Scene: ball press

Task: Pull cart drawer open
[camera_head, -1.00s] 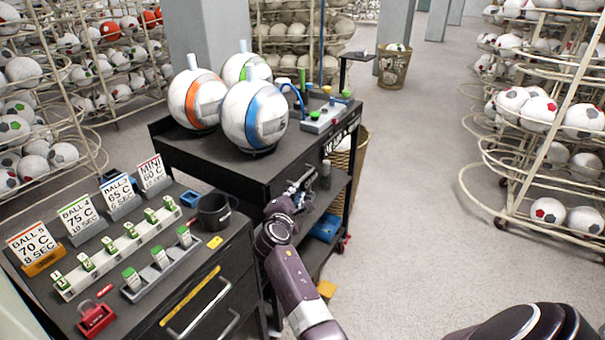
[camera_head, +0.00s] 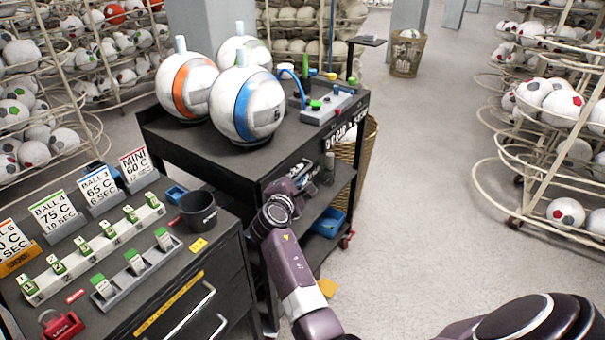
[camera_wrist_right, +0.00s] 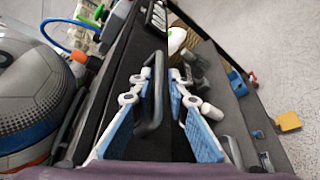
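The black cart (camera_head: 215,160) stands left of centre in the head view, with a drawer in its front under the top. In the right wrist view, the dark drawer handle (camera_wrist_right: 156,100) runs between the two blue-padded fingers of my right gripper (camera_wrist_right: 165,82). The fingers are apart, one on each side of the handle; I cannot tell whether either touches it. In the head view, my right gripper (camera_head: 305,175) is at the cart front, partly hidden by its wrist. Drawer opening is hard to judge. My left gripper is not in view.
Several balls, including a blue-striped one (camera_head: 245,107), and a control box (camera_head: 330,108) are on the cart. A black cabinet (camera_head: 225,255) with a dark cup (camera_head: 198,209) stands at near left. A wicker basket (camera_head: 368,150) is behind the cart. Floor to the right is clear up to ball racks.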

